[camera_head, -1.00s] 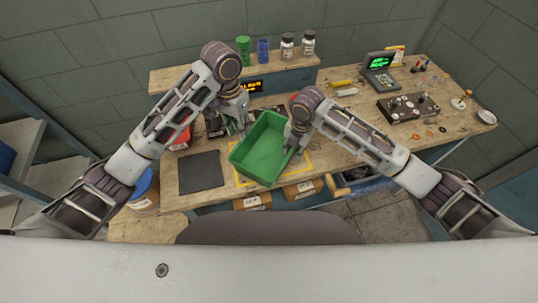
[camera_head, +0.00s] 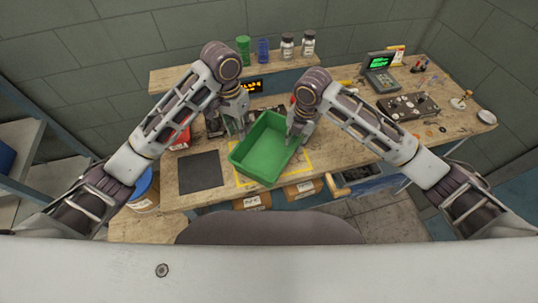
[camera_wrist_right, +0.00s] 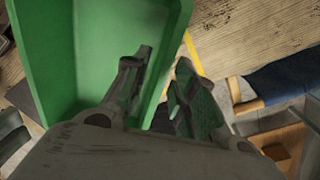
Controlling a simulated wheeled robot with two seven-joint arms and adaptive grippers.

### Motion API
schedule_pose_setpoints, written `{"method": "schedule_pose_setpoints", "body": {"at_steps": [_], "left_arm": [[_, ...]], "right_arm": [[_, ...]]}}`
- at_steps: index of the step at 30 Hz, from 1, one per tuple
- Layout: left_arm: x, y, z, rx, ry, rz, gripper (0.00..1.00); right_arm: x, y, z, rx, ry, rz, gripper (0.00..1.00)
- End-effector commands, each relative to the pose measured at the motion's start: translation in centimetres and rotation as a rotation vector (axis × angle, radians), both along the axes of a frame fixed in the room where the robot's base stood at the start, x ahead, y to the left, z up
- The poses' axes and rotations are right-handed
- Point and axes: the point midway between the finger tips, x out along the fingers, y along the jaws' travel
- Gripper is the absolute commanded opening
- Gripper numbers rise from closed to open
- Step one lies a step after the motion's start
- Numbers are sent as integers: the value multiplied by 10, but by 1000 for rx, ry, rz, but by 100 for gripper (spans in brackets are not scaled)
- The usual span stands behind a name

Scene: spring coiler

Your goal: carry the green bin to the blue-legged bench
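The green bin (camera_head: 262,150) is on the wooden workbench (camera_head: 335,150), over a yellow outline, and looks empty. My left gripper (camera_head: 238,122) is at the bin's left side; its fingers are too small to judge. My right gripper (camera_head: 297,136) is at the bin's right side. In the right wrist view, the fingers of my right gripper (camera_wrist_right: 162,65) are apart, one over the inside of the bin (camera_wrist_right: 110,40) and one outside its wall. I cannot tell whether they touch the wall. No bench is plainly recognisable as the blue-legged one.
A dark mat (camera_head: 201,172) lies left of the bin. Jars (camera_head: 287,46) and a green container (camera_head: 243,49) stand on the rear shelf. A control box (camera_head: 408,106) and a green-screened device (camera_head: 381,72) stand at the right. A blue-framed shelf (camera_head: 30,165) is at far left.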

Motion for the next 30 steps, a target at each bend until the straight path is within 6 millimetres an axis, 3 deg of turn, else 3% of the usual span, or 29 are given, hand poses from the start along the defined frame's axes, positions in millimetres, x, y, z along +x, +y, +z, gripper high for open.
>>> {"method": "schedule_pose_setpoints", "body": {"at_steps": [6,12,30], "left_arm": [[0,0,0,0,0,0,27],[0,0,0,0,0,0,27],[0,0,0,0,0,0,27]], "right_arm": [[-1,-2,33,-1,-3,0,27],[-1,-4,53,0,-2,0,27],[-2,-4,61,0,0,0,27]]}}
